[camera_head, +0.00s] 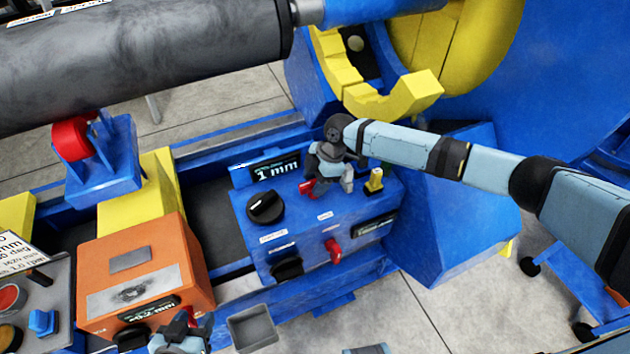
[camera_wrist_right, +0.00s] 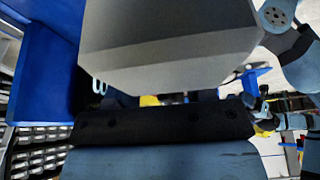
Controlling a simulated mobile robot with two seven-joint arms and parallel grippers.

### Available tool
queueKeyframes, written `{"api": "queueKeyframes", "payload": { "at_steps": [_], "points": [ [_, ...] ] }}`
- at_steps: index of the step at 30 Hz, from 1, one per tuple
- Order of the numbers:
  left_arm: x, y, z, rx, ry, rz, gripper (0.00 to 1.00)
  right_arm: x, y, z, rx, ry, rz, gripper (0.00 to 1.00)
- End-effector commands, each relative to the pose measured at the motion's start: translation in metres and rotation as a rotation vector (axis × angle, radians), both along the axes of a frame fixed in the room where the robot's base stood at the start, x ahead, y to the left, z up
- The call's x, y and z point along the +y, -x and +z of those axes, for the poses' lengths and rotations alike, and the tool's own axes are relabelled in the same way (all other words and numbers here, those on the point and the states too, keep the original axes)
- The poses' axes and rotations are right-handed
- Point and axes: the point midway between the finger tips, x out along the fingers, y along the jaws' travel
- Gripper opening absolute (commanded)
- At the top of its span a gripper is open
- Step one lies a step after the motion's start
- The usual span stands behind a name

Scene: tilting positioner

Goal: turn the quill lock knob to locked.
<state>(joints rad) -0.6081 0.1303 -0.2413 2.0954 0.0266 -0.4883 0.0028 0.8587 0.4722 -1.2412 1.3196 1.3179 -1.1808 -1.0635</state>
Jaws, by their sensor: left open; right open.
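A blue control box (camera_head: 300,235) stands in the middle of the head view. A round black knob (camera_head: 264,207) is on its top left, and a second black knob (camera_head: 287,269) is low on its front. Their labels are too small to read, so I cannot tell which control is the quill lock knob. My right gripper (camera_head: 330,182) is open and points down over the box top, beside a red handle (camera_head: 307,188) that it partly hides; contact cannot be told. My left gripper (camera_head: 186,328) is open at the bottom edge, by the orange box.
A red lever (camera_head: 333,250) is on the blue box's front and a yellow part (camera_head: 374,181) on its top. An orange box (camera_head: 150,270) stands left, with a grey open tray (camera_head: 252,328) near it. A large grey cylinder (camera_head: 140,60) crosses above. Grey floor shows lower right.

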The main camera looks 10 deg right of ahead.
Motion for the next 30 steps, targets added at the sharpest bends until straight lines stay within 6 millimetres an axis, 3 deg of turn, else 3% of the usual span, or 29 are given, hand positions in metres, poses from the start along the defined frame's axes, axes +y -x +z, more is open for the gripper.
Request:
{"api": "queueKeyframes", "payload": {
  "at_steps": [9, 15, 30],
  "points": [
    [-0.002, 0.000, -0.001, 0.002, 0.005, 0.003, 0.49, 0.001, 0.000, -0.002, 0.000, 0.000, 0.001, 0.47],
    [-0.002, 0.001, -0.003, 0.008, 0.006, 0.005, 0.49, 0.001, 0.000, -0.002, 0.001, 0.000, 0.001, 0.01],
    [-0.001, 0.002, 0.010, 0.018, 0.009, 0.008, 0.49, 0.002, 0.002, 0.002, 0.003, -0.002, -0.105, 0.00]
  ]
}}
